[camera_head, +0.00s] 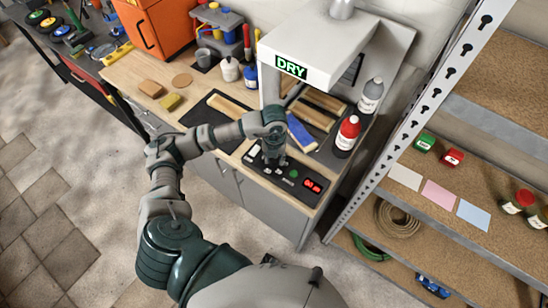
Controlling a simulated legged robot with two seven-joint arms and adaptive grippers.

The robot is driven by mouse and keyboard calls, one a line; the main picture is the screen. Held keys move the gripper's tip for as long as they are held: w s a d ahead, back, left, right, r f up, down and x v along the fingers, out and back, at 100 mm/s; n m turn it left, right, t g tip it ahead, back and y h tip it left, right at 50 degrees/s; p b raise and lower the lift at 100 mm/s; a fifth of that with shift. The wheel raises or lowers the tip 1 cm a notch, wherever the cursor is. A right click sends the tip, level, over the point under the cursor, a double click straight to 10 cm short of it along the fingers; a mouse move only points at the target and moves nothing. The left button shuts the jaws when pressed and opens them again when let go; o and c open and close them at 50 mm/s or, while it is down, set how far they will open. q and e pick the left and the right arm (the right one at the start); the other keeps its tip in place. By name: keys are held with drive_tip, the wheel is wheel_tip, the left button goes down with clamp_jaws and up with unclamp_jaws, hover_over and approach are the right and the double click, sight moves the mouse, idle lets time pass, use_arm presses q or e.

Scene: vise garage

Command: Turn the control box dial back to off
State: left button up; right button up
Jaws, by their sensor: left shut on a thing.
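The control box (303,198) is a flat black panel at the front edge of the wooden workbench. My left gripper (272,158) points down onto the left part of the panel and is shut on the dial there. The dial itself is hidden under the gripper, so its setting cannot be seen. My right gripper is not in view.
On the workbench (135,73), wooden bars, a blue bar and a black mat (204,110) lie beside my left arm. A metal shelf post (425,110) rises right of the bench.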

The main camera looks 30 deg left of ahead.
use_arm(q)
drive_tip(key=shift+w+r+n, duration=0.1)
drive_tip(key=shift+n, duration=0.75)
drive_tip(key=shift+w+r+n, duration=0.1)
drive_tip(key=shift+n, duration=0.75)
drive_tip(key=shift+a, duration=0.1)
drive_tip(key=o, duration=1)
drive_tip(key=shift+c, duration=0.2)
drive_tip(key=shift+o, duration=0.9)
drive_tip(key=shift+f, duration=0.2)
wheel_tip(320, 180, up, 12)
drive_tip(key=shift+a+f, duration=0.1)
